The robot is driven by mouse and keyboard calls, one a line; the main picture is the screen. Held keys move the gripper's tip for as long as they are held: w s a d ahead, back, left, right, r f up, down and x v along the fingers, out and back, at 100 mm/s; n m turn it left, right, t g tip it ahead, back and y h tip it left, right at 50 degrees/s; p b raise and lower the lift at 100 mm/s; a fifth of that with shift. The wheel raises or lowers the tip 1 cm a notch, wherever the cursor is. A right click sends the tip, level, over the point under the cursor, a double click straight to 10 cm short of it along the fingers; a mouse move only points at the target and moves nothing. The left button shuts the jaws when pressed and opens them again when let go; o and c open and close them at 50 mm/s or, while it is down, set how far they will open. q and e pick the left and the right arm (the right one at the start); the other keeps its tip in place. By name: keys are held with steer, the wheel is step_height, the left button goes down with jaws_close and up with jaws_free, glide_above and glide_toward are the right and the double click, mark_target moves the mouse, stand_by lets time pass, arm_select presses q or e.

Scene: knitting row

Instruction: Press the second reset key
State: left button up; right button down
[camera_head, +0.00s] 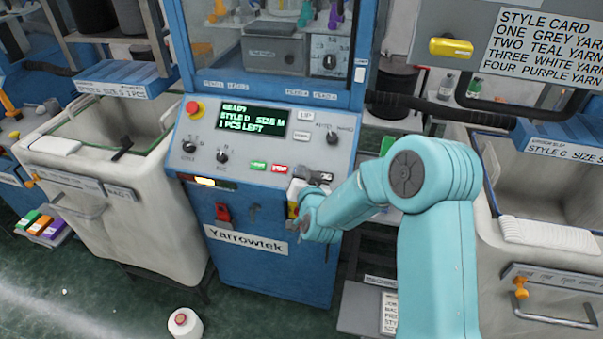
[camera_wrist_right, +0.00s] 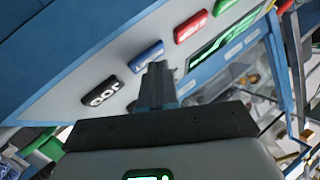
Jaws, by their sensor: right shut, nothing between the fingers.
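The Yarrowtek machine's control panel (camera_head: 262,130) has a row of keys along its lower edge. A green key (camera_head: 258,166) and a red key (camera_head: 279,168) show left of my right gripper (camera_head: 299,178). In the right wrist view a blue key (camera_wrist_right: 146,55) lies between the red key (camera_wrist_right: 191,27) and a black key (camera_wrist_right: 101,93) with white lettering. The blue key's label is too small to read. My right gripper's narrow shut fingertips (camera_wrist_right: 157,70) are right at the blue key's edge, empty; contact cannot be told. My left gripper is out of view.
The panel also carries a red stop button (camera_head: 193,108), knobs and a green-lit display (camera_head: 252,118) reading READY. Pale bins stand on both sides. A white yarn cone (camera_head: 185,323) stands on the floor in front. A black tube (camera_head: 440,106) runs behind my right arm.

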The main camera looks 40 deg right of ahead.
stand_by(0.4)
steer(key=shift+s+a+r, duration=0.3)
steer(key=shift+a+r, duration=0.05)
steer(key=shift+r, duration=0.2)
steer(key=r, duration=0.1)
steer(key=s+a+r+p, duration=0.1)
steer(key=s+a+r, duration=0.1)
steer(key=r, duration=0.1)
steer(key=shift+a+p, duration=0.2)
steer(key=shift+p, duration=0.15)
steer(key=shift+f, duration=0.1)
stand_by(0.6)
